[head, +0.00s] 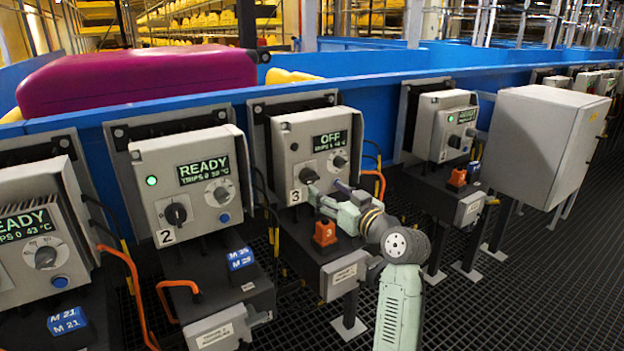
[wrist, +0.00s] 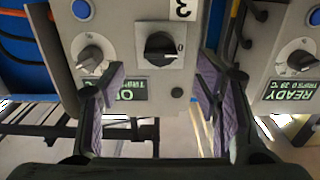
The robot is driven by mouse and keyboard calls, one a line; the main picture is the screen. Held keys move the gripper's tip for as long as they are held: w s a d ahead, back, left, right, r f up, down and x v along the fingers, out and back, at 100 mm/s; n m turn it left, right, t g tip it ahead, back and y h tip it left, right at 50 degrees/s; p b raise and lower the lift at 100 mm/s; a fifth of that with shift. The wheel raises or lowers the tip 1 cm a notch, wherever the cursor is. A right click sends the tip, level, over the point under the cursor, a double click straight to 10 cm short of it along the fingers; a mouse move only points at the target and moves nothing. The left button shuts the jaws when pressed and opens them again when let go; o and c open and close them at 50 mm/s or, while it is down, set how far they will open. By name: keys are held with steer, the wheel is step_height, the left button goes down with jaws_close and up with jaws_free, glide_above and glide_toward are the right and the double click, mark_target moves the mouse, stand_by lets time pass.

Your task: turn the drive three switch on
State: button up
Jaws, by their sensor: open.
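The drive three box (head: 292,138) is grey, with a "3" label and a display (head: 330,141) reading OFF. Its black rotary switch (head: 308,175) is partly hidden by my gripper (head: 328,191) in the head view. The wrist view shows the switch (wrist: 162,49) upside down, its handle lying about sideways toward a "0" mark. My gripper (wrist: 160,90) is open and empty in the wrist view, one padded finger to each side of the switch, apart from it. A grey dial (wrist: 90,57) sits near the left finger.
Drive two (head: 190,148), left, reads READY with a green light. Another READY drive (head: 446,125) and a plain grey cabinet (head: 542,140) stand right. An orange block (head: 325,233) and orange cable (head: 374,180) are close to my gripper. A magenta case (head: 135,80) lies behind.

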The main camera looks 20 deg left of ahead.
mark_target(314, 181)
steer(key=p+x, duration=0.1)
steer(key=x, duration=0.6)
steer(key=shift+w+a, duration=0.15)
steer(key=shift+a, duration=0.15)
steer(key=shift+c, duration=0.2)
steer(key=c, duration=1.1)
